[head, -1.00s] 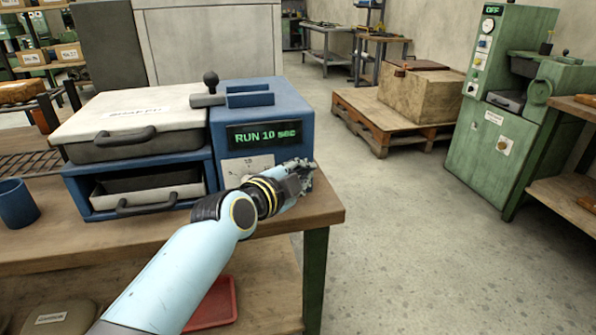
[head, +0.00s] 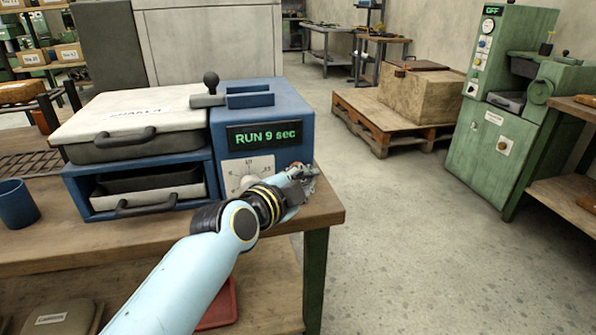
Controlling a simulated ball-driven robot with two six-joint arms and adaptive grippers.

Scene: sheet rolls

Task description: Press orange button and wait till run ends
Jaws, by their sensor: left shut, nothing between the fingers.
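A blue machine (head: 262,110) stands on the wooden workbench, with a dark display (head: 264,135) reading "RUN 9 sec" in green. Below the display is a pale dial plate (head: 240,170), partly covered by my left arm. My left gripper (head: 310,178) is shut and empty at the lower right of the machine's front. No orange button shows clearly on this machine; the gripper and wrist hide the lower front. My right gripper is not in view.
A light-lidded press (head: 140,118) with a drawer (head: 150,190) adjoins the machine's left side. A blue cup (head: 16,204) stands at the bench's left. A green machine (head: 497,130) reading "OFF" and a pallet (head: 378,125) with a crate stand right. Floor between is clear.

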